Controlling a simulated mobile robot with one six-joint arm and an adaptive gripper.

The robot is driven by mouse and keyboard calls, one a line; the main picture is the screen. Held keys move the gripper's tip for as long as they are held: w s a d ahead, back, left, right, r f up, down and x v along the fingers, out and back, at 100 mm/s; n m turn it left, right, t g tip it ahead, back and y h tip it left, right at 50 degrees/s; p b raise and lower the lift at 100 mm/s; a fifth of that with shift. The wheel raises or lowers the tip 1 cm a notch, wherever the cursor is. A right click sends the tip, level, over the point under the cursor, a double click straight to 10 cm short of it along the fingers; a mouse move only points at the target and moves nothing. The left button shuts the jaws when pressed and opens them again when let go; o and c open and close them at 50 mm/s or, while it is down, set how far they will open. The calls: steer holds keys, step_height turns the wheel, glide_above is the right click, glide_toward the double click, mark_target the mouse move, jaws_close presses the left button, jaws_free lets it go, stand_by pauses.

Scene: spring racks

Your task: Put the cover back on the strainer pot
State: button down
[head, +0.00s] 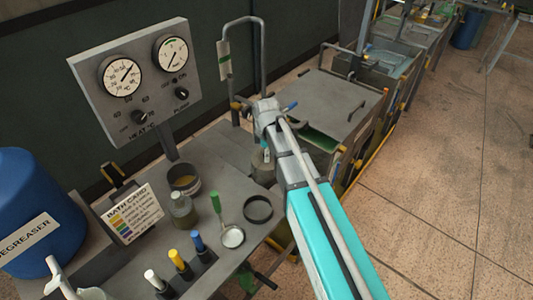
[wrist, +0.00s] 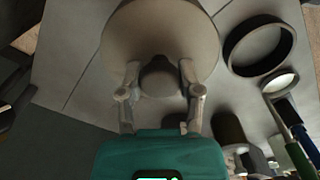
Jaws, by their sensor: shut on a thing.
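My gripper (wrist: 160,90) is shut on the knob of a round, pale tan-grey cover (wrist: 160,30) in the wrist view, one finger on each side of the knob. In the head view my gripper (head: 265,150) is over the back right of the bench, and the round grey cover (head: 263,172) shows partly behind it. A dark, open round pot (head: 184,180) with something brownish inside stands to the left; it looks like the strainer pot, but I cannot be sure.
A glass bottle (head: 181,211), a bath card (head: 131,213) and several coloured-capped markers (head: 180,265) stand at the left. A gauge panel (head: 135,75) rises behind; tanks (head: 325,100) are at right.

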steer(key=shift+f, duration=0.15)
steer(key=shift+c, duration=1)
jaws_free()
steer(key=shift+r, duration=0.2)
step_height(320, 180, up, 14)
steer(key=p, duration=1.4)
steer(key=shift+r+p, duration=0.25)
steer(key=shift+p, duration=0.15)
steer(key=s+d+f+m+b, duration=0.4)
steer(key=s+d+m, duration=0.2)
steer(key=d+m, duration=0.3)
steer(key=s+d+f+m+b, duration=0.5)
steer(key=s+d+m, duration=0.2)
steer(key=d+m, duration=0.3)
steer(key=shift+s+d+f, duration=0.2)
steer(key=shift+d, duration=0.05)
